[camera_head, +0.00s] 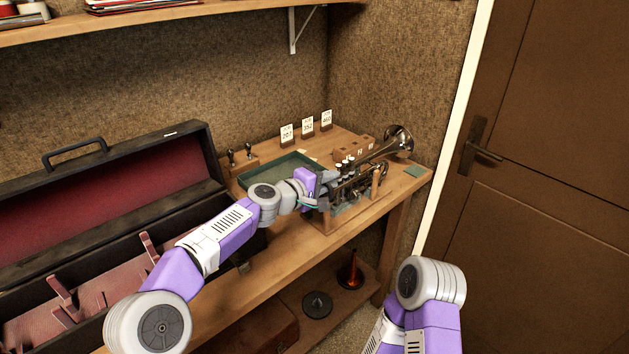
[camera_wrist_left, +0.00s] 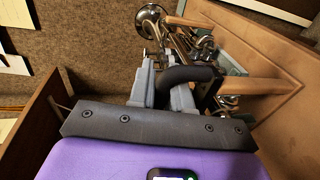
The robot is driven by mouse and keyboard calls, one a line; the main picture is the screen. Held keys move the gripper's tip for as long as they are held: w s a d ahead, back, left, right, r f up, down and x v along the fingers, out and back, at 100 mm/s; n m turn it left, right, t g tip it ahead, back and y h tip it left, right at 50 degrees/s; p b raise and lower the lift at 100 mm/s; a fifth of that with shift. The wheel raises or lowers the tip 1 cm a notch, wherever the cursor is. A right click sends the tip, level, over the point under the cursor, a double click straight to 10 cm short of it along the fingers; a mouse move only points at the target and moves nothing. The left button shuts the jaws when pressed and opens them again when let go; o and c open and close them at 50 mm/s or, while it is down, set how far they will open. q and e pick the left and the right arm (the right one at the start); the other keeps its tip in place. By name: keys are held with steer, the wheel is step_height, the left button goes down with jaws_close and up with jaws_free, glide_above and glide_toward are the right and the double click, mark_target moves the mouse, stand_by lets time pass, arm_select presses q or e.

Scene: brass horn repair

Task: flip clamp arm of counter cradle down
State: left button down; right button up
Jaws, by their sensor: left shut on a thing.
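The brass horn (camera_head: 372,158) lies in the counter cradle (camera_head: 376,183) at the right end of the wooden counter, its bell toward the back right. My left gripper (camera_head: 328,184) reaches in from the left at the cradle's near left side. In the left wrist view, its grey fingers (camera_wrist_left: 162,92) are shut on the black, curved clamp arm (camera_wrist_left: 190,74), close to the horn (camera_wrist_left: 176,38). The fingers hide part of the clamp arm, and its exact angle is hard to tell. My right gripper is out of view; only part of the right arm shows.
An open black case (camera_head: 110,180) with red lining fills the counter's left. A green tray (camera_head: 277,171) lies behind my left arm. Numbered cards (camera_head: 307,125) and small wooden blocks (camera_head: 366,146) stand at the back. A shelf below holds mutes (camera_head: 317,303).

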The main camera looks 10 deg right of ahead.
arm_select(q)
steer(key=shift+f, duration=0.15)
stand_by(0.3)
steer(key=c, duration=1.4)
jaws_free()
steer(key=shift+a, duration=0.1)
steer(key=b+v, duration=0.1)
steer(key=v, duration=0.6)
steer(key=shift+s+a, duration=0.15)
